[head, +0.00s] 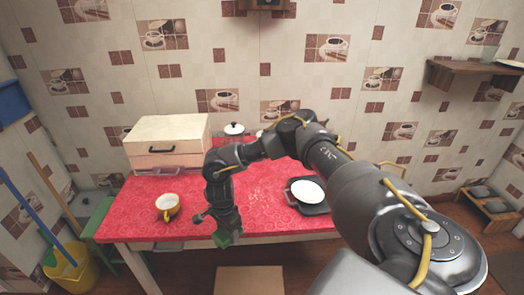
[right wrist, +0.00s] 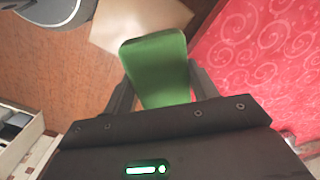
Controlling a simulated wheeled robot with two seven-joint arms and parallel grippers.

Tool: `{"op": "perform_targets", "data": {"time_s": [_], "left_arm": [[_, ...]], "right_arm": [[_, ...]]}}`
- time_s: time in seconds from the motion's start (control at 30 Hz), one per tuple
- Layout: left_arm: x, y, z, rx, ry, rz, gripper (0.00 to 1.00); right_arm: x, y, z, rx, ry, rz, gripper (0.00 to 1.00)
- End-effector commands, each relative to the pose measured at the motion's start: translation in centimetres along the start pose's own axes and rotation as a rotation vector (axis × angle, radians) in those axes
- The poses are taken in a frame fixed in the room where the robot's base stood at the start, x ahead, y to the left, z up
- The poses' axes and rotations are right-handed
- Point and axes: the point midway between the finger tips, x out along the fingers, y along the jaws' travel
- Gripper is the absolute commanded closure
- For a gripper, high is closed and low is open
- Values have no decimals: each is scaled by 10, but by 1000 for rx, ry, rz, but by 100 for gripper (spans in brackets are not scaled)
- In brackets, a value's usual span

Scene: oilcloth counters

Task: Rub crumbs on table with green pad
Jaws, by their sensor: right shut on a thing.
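My right gripper (head: 226,233) is shut on the green pad (head: 221,240), at the front edge of the red table (head: 140,195). In the right wrist view the green pad (right wrist: 155,65) stands out between the two fingers of my right gripper (right wrist: 161,92). There the pad shows against the floor and a pale mat, with the red tabletop (right wrist: 265,60) off to the right. The lower part of the pad is hidden by the gripper. I cannot make out crumbs on the patterned cloth. My left gripper is not in view.
A wooden box (head: 165,143) and a white lidded pot (head: 234,129) are at the back. A black tray (head: 314,208) with a white plate (head: 307,191) is on the right. A yellow bucket (head: 72,272) stands on the floor left.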

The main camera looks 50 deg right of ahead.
Motion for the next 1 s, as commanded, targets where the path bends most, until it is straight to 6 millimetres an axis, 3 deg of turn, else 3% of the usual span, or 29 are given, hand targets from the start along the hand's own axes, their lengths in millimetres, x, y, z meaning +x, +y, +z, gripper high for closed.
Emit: {"op": "perform_targets", "data": {"time_s": [0.03, 0.2, 0.4, 0.6, 1.0], "left_arm": [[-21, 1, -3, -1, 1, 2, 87], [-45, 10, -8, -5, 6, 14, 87], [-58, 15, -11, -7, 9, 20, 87], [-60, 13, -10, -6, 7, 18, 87], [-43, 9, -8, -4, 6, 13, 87]], "right_arm": [[-17, -9, -31, 117, 2, 2, 60], [-35, -24, -114, 412, -2, 0, 60], [-47, -24, -172, 605, -5, -9, 60], [-49, -22, -189, 659, -7, -12, 60], [-30, -24, -188, 656, -6, -12, 60]]}}
